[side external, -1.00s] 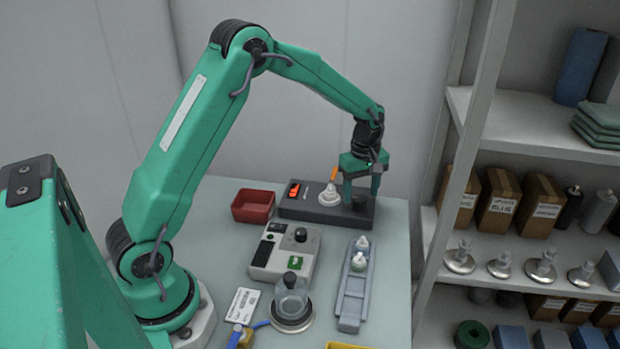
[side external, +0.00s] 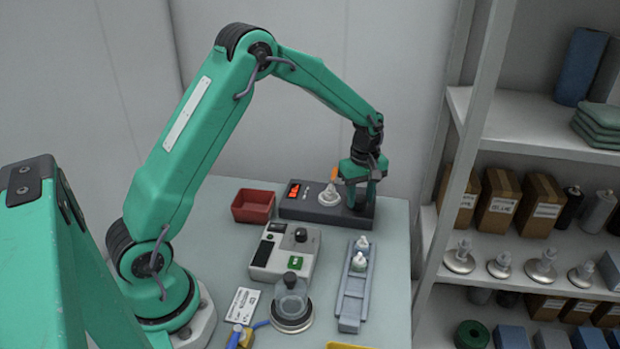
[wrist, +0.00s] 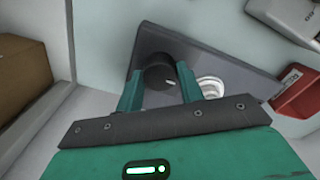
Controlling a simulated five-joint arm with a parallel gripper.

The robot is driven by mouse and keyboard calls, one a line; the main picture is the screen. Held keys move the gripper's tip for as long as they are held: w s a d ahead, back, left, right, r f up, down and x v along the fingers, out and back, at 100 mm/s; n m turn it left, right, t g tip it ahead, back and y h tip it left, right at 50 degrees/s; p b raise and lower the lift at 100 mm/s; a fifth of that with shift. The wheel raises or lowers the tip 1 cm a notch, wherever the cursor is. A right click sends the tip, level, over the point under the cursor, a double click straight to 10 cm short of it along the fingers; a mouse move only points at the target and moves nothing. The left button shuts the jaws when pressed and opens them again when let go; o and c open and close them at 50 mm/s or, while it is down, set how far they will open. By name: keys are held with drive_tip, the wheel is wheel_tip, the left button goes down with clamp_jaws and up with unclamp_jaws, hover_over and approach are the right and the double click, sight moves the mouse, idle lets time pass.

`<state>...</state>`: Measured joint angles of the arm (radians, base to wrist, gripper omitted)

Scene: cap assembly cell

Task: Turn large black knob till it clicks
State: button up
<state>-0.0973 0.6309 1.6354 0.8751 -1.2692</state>
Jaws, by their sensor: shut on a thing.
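The large black knob (wrist: 158,76) stands on the right end of a dark grey box (side external: 300,207) at the back of the table. In the wrist view it sits between the two green fingers, and a small light mark shows on it. My gripper (side external: 360,198) points down over that end of the box and is shut on the knob. In the side view the fingers mostly hide the knob.
A white ringed fitting (side external: 328,195) stands on the box close to my fingers. A red bin (side external: 252,206) is left of the box. A light grey device (side external: 272,262) with a smaller black knob and a grey rail (side external: 351,305) lie in front.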

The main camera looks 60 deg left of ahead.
drive_tip(key=m, duration=1.8)
drive_tip(key=shift+m, duration=0.4)
drive_tip(key=m, duration=0.5)
drive_tip(key=shift+r+m, duration=0.1)
drive_tip(key=shift+m, duration=0.2)
drive_tip(key=o, duration=1)
